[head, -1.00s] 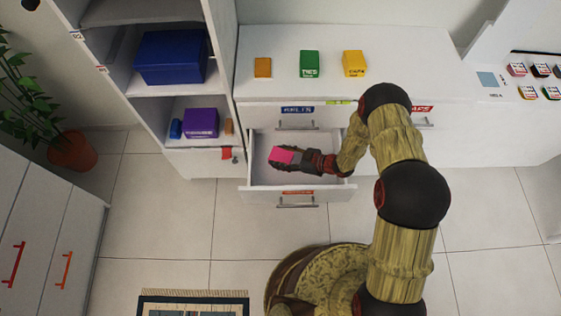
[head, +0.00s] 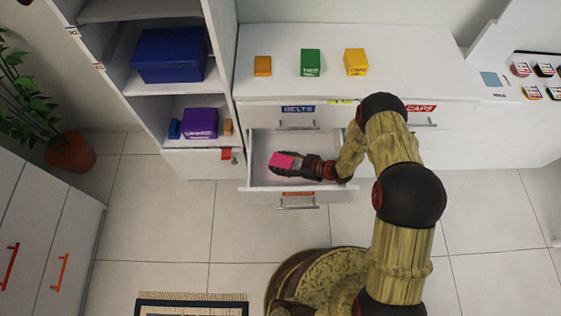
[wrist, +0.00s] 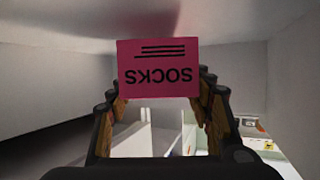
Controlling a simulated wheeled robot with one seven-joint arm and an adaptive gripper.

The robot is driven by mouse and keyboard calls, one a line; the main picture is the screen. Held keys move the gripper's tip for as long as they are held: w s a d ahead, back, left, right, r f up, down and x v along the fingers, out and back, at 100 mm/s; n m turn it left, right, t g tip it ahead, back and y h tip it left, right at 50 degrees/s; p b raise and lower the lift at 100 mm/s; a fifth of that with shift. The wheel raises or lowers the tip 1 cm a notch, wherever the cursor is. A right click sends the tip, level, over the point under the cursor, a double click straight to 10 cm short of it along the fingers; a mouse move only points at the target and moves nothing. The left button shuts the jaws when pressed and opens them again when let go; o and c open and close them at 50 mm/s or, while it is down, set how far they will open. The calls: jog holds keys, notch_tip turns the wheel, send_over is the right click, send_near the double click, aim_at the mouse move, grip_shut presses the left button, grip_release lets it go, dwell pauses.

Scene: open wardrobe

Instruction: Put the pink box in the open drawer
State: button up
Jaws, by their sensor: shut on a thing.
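The pink box (head: 284,161) is between the fingers of my gripper (head: 297,165), which is shut on it. In the wrist view the pink box (wrist: 158,68) shows black print reading SOCKS upside down, with the fingers (wrist: 158,95) on both its sides. The open drawer (head: 252,172) is pulled out from the white dresser, below the drawer labelled BELTS. In the head view the box and my gripper are over or within the drawer's inside. I cannot tell whether the box touches the drawer floor.
Orange, green (head: 310,62) and yellow (head: 356,61) boxes stand on the dresser top (head: 400,55). A shelf unit at the left holds a blue box (head: 170,54) and a purple box (head: 200,123). The drawer's front (head: 290,198) and side walls surround my gripper.

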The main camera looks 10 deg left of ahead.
jog(key=o, duration=1.2)
jog(key=shift+r, duration=0.1)
jog(key=shift+r+p, duration=0.25)
jog(key=shift+p, duration=0.1)
jog(key=shift+p+v, duration=1.45)
jog(key=shift+v, duration=2.45)
jog(key=shift+w+a+r, duration=0.1)
jog(key=shift+r, duration=0.05)
